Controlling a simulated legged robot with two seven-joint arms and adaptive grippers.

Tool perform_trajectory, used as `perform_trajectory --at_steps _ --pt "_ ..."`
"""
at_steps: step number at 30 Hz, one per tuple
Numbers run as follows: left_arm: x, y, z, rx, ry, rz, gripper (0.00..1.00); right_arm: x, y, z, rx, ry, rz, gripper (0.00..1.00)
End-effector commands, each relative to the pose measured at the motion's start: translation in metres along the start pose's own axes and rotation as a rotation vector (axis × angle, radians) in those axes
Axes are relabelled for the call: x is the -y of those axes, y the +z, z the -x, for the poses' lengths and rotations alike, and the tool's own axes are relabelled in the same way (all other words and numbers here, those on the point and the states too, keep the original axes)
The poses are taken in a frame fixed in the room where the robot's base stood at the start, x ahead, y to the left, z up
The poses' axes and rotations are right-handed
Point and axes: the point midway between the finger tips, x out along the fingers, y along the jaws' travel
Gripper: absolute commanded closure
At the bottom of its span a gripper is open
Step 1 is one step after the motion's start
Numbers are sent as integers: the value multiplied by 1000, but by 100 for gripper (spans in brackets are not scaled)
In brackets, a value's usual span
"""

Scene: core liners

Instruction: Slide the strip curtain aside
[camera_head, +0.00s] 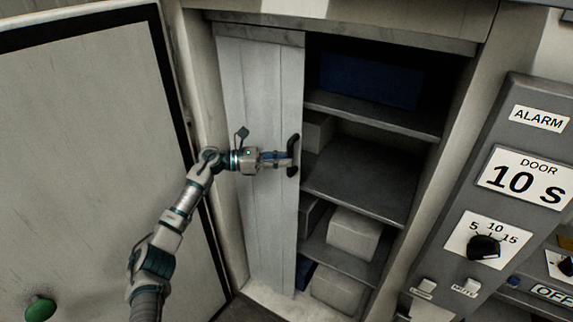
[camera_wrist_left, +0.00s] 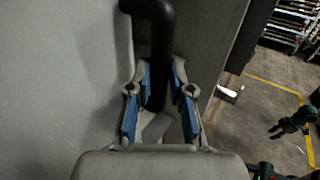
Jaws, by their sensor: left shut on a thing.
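The pale strip curtain (camera_head: 262,220) hangs over the left part of the cabinet opening, bunched to that side. A black handle (camera_head: 294,150) stands on its right edge. My left gripper (camera_head: 285,160) is at the handle, and in the left wrist view its blue-padded fingers (camera_wrist_left: 158,95) are shut around the lower part of the black handle (camera_wrist_left: 160,40). The curtain's grey surface (camera_wrist_left: 60,60) fills the left of that view.
The opening right of the curtain shows shelves (camera_head: 365,185) with a blue box (camera_head: 370,82) and pale boxes (camera_head: 353,233). An open door (camera_head: 80,150) with a green knob (camera_head: 40,308) stands at left. A control panel (camera_head: 500,140) is at right.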

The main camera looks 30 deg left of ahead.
Motion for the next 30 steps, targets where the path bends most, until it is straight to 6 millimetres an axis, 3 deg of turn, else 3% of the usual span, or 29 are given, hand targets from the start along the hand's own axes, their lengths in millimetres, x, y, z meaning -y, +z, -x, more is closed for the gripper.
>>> perform_trajectory --at_steps 6,16,17,19,30 --pt "-12 0 18 16 8 1 100 6 -3 11 -2 10 -1 60" --pt "-14 1 21 19 16 2 100 7 -4 12 -2 9 -1 60" --pt "-14 2 21 19 17 1 72 7 -4 12 -2 9 -1 60" --pt "-14 1 21 18 16 1 55 6 -4 12 -2 10 -1 60" --pt "-11 0 24 15 7 2 55 7 -2 12 -1 9 1 60"
